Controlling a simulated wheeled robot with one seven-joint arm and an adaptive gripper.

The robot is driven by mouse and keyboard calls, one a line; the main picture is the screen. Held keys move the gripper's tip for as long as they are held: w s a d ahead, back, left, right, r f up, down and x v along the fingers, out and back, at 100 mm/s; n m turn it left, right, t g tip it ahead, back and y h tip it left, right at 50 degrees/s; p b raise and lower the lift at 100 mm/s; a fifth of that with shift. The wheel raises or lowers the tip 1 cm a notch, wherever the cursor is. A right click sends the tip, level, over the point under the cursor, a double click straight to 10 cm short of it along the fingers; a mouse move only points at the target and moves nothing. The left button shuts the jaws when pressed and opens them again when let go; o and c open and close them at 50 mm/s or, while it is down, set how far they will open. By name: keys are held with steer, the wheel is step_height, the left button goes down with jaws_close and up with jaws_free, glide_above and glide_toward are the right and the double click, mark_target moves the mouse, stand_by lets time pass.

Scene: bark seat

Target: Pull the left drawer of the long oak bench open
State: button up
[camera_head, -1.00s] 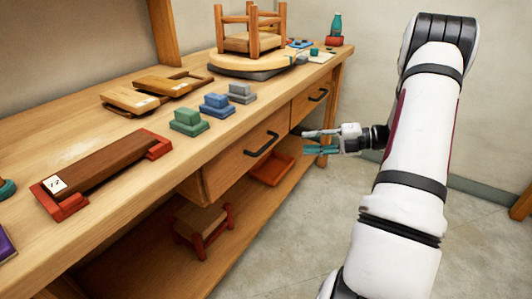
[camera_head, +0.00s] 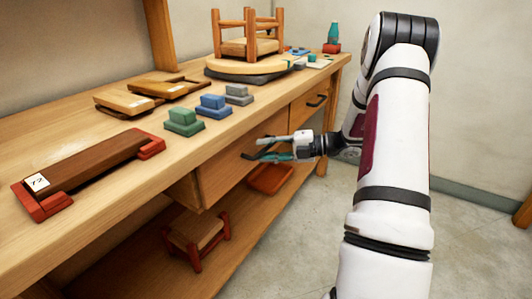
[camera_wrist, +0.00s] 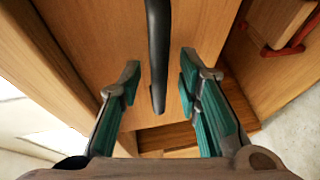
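The long oak bench (camera_head: 95,232) runs from the lower left to the back right. Its left drawer (camera_head: 222,176) has a plain wooden front, and no clear gap shows around it. The drawer's dark bar handle (camera_wrist: 158,50) stands between my fingers in the wrist view; in the head view my gripper mostly covers it. My gripper (camera_head: 262,148) is open at the drawer front, with its teal finger pads (camera_wrist: 160,76) on either side of the handle. A space shows between each pad and the bar.
The right drawer (camera_head: 308,106) has a similar dark handle. A red tray (camera_head: 270,179) and a small red-legged stool (camera_head: 196,236) are below the bench top. Blocks, frames and a small wooden stool (camera_head: 250,45) stand on top. The floor (camera_head: 300,230) in front is clear.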

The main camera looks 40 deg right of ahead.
steer(key=shift+w+a, duration=0.15)
jaws_close()
